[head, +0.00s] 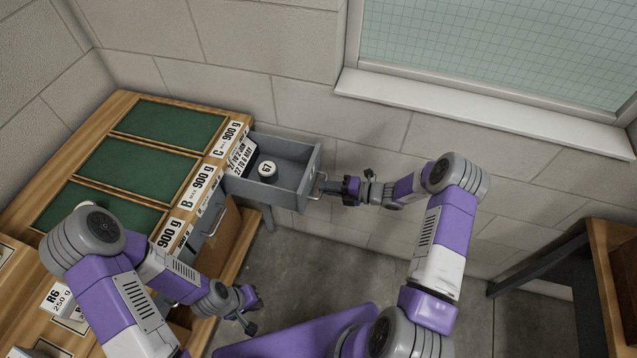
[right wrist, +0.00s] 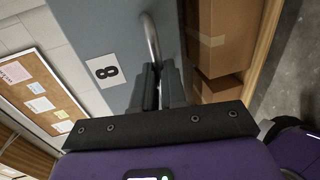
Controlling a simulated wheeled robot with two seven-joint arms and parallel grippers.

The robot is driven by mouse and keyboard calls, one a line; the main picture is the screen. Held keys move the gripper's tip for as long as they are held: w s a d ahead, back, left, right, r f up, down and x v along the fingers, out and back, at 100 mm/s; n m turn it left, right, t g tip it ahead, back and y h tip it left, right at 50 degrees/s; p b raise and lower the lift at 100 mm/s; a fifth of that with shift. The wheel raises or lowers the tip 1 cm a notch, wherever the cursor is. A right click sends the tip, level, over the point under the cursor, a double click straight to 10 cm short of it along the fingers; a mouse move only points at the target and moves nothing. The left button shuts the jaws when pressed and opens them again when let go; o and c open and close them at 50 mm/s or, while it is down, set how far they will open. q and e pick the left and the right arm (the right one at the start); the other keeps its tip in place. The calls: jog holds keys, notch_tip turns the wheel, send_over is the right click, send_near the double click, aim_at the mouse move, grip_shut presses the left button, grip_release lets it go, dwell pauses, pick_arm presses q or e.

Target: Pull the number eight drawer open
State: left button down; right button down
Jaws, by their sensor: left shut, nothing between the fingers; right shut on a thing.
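The number eight drawer (head: 299,172) is grey and stands pulled out from the far right end of the wooden cabinet. A round white-topped thing marked 67 (head: 267,169) lies inside it. In the right wrist view its front carries a white label with an 8 (right wrist: 105,71) and a metal bar handle (right wrist: 152,42). My right gripper (head: 345,190) is at the drawer front, shut on the handle; its fingers also show in the right wrist view (right wrist: 160,88). My left gripper (head: 250,310) is shut and empty, low in front of the cabinet.
The cabinet top holds green panels (head: 139,168) and labels reading 900 g. Cardboard boxes (right wrist: 221,45) show beside the drawer in the right wrist view. A wall and window sill (head: 480,115) stand behind. A wooden table (head: 612,270) is at the right, with bare floor between.

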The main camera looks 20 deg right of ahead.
jog(key=shift+s+d, duration=0.1)
jog(key=shift+d, duration=0.1)
jog(key=c, duration=1.2)
grip_release()
jog(key=p+v, duration=0.1)
jog(key=v, duration=0.6)
jog(key=shift+s+d, duration=0.2)
jog(key=shift+d, duration=0.05)
jog(key=shift+r, duration=0.1)
